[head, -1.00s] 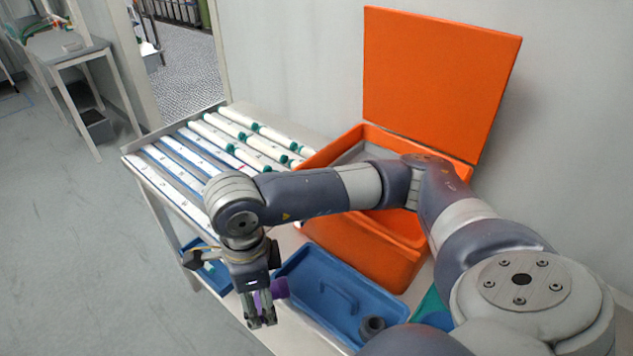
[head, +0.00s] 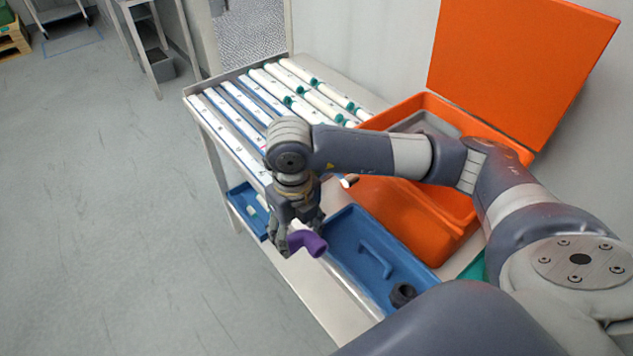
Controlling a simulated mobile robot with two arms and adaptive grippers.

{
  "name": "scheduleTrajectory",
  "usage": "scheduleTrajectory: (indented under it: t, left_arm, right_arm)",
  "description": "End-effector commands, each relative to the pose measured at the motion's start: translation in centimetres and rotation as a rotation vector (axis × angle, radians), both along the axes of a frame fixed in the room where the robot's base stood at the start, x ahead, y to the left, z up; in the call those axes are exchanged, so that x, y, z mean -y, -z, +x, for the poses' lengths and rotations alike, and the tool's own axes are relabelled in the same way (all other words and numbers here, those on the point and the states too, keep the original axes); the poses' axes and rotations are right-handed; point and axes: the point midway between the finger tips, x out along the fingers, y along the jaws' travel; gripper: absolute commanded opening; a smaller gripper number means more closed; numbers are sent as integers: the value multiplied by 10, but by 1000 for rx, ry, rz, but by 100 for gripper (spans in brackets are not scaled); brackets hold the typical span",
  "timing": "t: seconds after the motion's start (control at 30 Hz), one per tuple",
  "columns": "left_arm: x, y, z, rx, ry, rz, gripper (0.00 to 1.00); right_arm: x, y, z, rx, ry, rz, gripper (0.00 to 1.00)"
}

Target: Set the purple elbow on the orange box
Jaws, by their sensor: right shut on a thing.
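The purple elbow (head: 308,242) is at the fingertips of my right gripper (head: 290,236), which is shut on it. Gripper and elbow are over the near left edge of the table, left of the blue tray. The orange box (head: 412,213) stands on the table with its lid (head: 520,65) open against the wall. My right arm crosses in front of the box and hides part of its opening. My left gripper is not in view.
The blue tray (head: 345,224) holds a dark grey fitting (head: 402,293). White tubes with green fittings (head: 300,88) lie in rows at the back of the table (head: 340,318). A small blue bin (head: 243,207) sits lower at the left. Open floor lies left of the table.

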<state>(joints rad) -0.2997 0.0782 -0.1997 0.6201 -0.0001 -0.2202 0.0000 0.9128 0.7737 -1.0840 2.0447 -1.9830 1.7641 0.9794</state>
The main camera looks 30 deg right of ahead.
Motion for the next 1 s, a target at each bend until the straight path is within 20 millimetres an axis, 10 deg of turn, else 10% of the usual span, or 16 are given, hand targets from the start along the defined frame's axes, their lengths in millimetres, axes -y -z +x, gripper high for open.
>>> scheduleTrajectory:
  t: [0.43, 1.0]
  left_arm:
    - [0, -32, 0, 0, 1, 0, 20]
    - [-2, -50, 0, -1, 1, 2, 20]
  right_arm:
    - [52, 7, 83, -1, 0, 0, 33]
    - [57, 45, 92, 0, -3, 0, 33]
